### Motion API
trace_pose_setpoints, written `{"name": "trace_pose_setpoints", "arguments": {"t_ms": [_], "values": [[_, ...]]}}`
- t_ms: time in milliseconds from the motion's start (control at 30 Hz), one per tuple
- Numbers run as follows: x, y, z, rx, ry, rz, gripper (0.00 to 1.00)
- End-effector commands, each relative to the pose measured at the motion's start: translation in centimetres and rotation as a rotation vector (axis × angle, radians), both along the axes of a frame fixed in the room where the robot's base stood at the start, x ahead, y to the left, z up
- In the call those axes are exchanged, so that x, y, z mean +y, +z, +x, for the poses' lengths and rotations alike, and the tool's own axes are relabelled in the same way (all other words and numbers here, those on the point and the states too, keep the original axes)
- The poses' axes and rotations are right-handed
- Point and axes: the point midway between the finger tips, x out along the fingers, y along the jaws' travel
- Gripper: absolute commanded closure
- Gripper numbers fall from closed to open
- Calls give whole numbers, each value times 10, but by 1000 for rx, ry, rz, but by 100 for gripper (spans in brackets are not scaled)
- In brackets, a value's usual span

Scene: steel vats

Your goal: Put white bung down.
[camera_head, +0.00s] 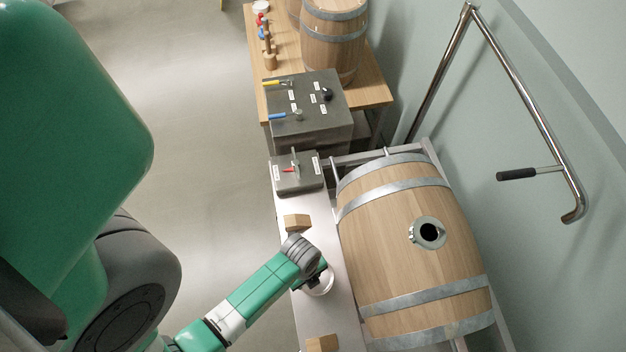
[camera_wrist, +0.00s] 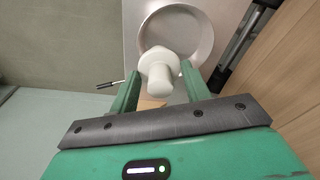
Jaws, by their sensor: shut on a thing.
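The white bung (camera_wrist: 158,72) is held between the two green fingers of my gripper (camera_wrist: 160,80) in the wrist view. My gripper also shows in the head view (camera_head: 314,274), where it hides the bung. A round, shallow pale dish (camera_head: 320,288) sits on the narrow grey ledge beside the large barrel, under my gripper. In the wrist view the dish (camera_wrist: 208,38) lies just beyond the bung, and the bung overlaps its near rim. I cannot tell whether the bung touches the dish.
The large barrel (camera_head: 398,255) lies right of the ledge, with an open metal-ringed hole (camera_head: 430,233) on top. Wooden blocks (camera_head: 297,222) (camera_head: 322,344) stand on the ledge. A grey box with a red-handled item (camera_head: 297,174) stands behind. A steel rail (camera_head: 532,98) runs along the wall.

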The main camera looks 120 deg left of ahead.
Motion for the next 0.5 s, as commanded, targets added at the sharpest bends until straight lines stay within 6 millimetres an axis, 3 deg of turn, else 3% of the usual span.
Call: {"name": "trace_pose_setpoints", "arguments": {"t_ms": [333, 500], "values": [[23, -2, 13, 0, 1, 1, 76], [23, -32, 13, 1, 7, -4, 76]]}}
